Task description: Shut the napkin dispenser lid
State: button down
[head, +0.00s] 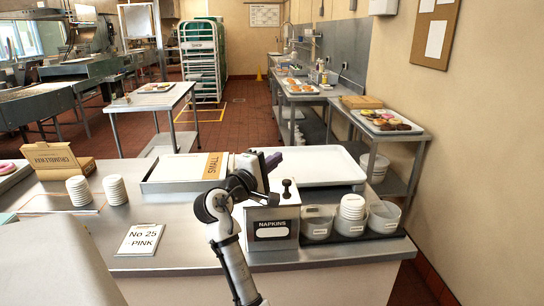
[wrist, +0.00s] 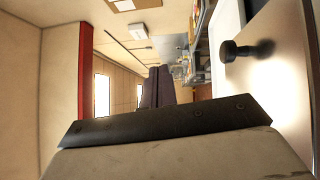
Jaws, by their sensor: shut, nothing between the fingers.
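The napkin dispenser (head: 272,229) is a pale box with a black "NAPKINS" label, standing on the near counter. Its light metal lid (head: 291,202) carries a black knob (head: 287,189). I cannot tell from the head view how far the lid is raised. In the wrist view a smooth pale surface with the black knob (wrist: 240,50) lies at the right. My gripper (head: 272,161) is shut and empty, just above and behind the dispenser, left of the knob. Its dark fingers (wrist: 158,86) show in the wrist view, apart from the knob.
A dark tray (head: 345,238) with several white containers stands close to the dispenser's right. Behind are a large white tray (head: 322,164) and a box marked "SMALL" (head: 214,166). Left are cup stacks (head: 115,190) and a "No 25 PINK" card (head: 141,239). Bare counter lies between.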

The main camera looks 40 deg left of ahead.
aim_at(288, 194)
jog(key=w+d+f+m+g, duration=0.1)
jog(key=w+f+m+g+p, duration=0.1)
jog(key=f, duration=0.1)
jog(key=shift+w+d+m+g, duration=0.1)
jog(key=shift+d+m+g, duration=0.2)
jog(key=shift+d+m, duration=0.1)
jog(key=shift+w+d+f+m+g, duration=0.15)
jog(key=shift+w+f+m+g, duration=0.1)
jog(key=shift+f, duration=0.2)
jog(key=shift+w+d+f+m+g, duration=0.15)
jog(key=shift+f+m+g, duration=0.1)
jog(key=shift+f, duration=0.2)
